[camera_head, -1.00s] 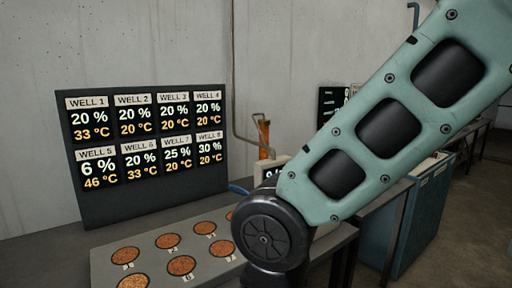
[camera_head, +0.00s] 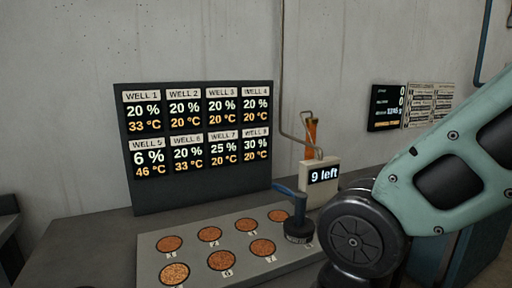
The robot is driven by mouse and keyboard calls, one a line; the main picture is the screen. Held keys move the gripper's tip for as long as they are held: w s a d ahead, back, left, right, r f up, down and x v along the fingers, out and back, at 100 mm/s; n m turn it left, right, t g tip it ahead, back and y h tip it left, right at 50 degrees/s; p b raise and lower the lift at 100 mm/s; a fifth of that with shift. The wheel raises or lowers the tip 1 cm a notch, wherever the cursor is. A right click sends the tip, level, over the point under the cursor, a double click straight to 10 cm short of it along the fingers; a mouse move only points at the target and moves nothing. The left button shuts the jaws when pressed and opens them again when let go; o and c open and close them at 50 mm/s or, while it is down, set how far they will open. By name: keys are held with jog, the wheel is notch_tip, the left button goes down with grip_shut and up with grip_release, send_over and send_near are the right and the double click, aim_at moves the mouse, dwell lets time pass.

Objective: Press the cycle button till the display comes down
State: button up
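A dark display board (camera_head: 200,195) stands against the wall with readings for WELL 1 to WELL 8. WELL 5 reads 6 % and 46 °C; WELL 8 reads 30 % and 20 °C. To its right a small pale box (camera_head: 318,193) has a screen (camera_head: 324,174) reading "9 left". No cycle button can be made out. My arm fills the right side of the head view and its lower part runs out of the picture. My gripper is not in view.
A grey plate (camera_head: 150,248) with several round brown-filled wells lies before the board. A blue-handled tool with a dark round base (camera_head: 298,232) stands at its right end. An orange-and-metal piece (camera_head: 311,138) rises behind the box. A black wall screen (camera_head: 386,108) hangs further right.

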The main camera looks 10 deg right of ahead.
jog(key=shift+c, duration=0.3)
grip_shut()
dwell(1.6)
